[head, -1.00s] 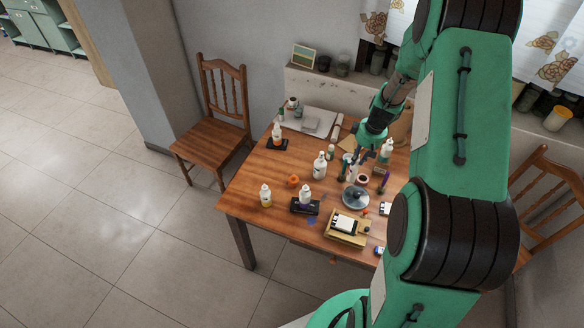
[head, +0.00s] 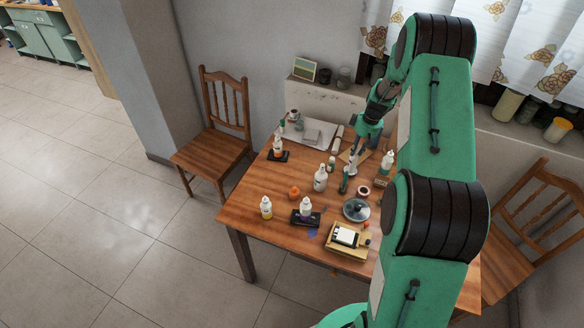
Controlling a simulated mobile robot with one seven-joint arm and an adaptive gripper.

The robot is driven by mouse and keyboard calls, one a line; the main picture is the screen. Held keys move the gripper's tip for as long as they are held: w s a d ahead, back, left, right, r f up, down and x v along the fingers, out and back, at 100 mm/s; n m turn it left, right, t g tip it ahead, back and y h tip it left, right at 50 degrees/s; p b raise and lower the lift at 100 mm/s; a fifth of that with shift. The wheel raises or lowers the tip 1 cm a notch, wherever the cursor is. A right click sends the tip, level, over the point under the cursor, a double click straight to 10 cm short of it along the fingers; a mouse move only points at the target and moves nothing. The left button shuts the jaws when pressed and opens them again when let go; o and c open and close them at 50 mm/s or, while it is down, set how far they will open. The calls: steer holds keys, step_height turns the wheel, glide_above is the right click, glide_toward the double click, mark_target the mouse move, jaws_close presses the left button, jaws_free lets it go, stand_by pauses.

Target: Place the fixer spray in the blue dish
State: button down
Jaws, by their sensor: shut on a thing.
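My gripper (head: 354,157) is above the far right half of the wooden table, pointing down. It is shut on a small, pale, slim thing (head: 353,171), partly hidden by the fingers. I cannot make out its label; it may be the fixer spray. A round grey-blue dish (head: 356,210) with a dark middle lies on the table, nearer to me than the gripper; it looks like the blue dish. The gripper is apart from this dish, beyond it.
A pale board (head: 318,126) lies at the back. A chair (head: 215,150) stands left.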

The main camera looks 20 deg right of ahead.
steer(key=shift+w+d+f, duration=0.1)
steer(key=shift+w+d, duration=0.25)
steer(key=shift+w, duration=0.25)
steer(key=shift+w+d, duration=0.3)
steer(key=shift+w, duration=0.25)
steer(key=shift+f, duration=1.75)
steer(key=shift+f, duration=0.15)
steer(key=c, duration=1.6)
jaws_free()
steer(key=shift+o, duration=0.2)
step_height(320, 180, up, 12)
steer(key=s, duration=0.1)
steer(key=shift+s+d, duration=0.35)
steer(key=shift+s, duration=0.05)
